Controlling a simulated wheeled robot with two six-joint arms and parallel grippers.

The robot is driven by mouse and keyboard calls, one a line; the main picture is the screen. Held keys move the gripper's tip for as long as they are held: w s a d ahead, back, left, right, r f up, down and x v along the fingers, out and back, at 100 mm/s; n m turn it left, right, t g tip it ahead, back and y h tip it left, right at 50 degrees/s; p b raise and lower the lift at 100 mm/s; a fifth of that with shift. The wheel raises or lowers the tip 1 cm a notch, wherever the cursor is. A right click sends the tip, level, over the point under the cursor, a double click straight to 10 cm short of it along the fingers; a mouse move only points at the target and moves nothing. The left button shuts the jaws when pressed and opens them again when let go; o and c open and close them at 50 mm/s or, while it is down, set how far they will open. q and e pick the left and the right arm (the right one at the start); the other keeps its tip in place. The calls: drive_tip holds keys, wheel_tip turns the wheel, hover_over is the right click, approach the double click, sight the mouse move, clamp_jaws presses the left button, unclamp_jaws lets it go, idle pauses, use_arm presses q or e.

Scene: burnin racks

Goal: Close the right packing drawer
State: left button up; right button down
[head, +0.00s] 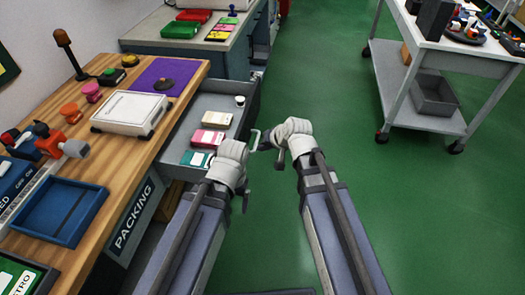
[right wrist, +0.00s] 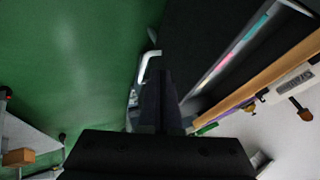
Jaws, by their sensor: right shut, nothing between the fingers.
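The packing drawer (head: 203,105) is grey and stands pulled out from under the wooden bench in the head view. It holds a few small boxes and a round white item. Its pale handle (head: 254,140) is on the side facing the green floor. My right gripper (head: 268,143) is shut and empty close beside the handle; I cannot tell if they touch. In the right wrist view the handle (right wrist: 147,66) shows just beyond my shut fingers (right wrist: 161,88). My left gripper (head: 243,190) is by the drawer's near corner, and its fingers are mostly hidden.
The wooden bench (head: 110,140) carries a white device (head: 130,112), a blue tray (head: 62,210) and several coloured parts. A "PACKING" sign (head: 133,218) is on its front. A grey cabinet (head: 190,45) stands beyond. A wheeled cart (head: 395,85) is at the right, with open green floor between.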

drive_tip(key=w+a+f+b, duration=0.4)
drive_tip(key=a+f, duration=0.1)
drive_tip(key=a, duration=0.1)
idle(0.3)
drive_tip(key=shift+a+f, duration=0.1)
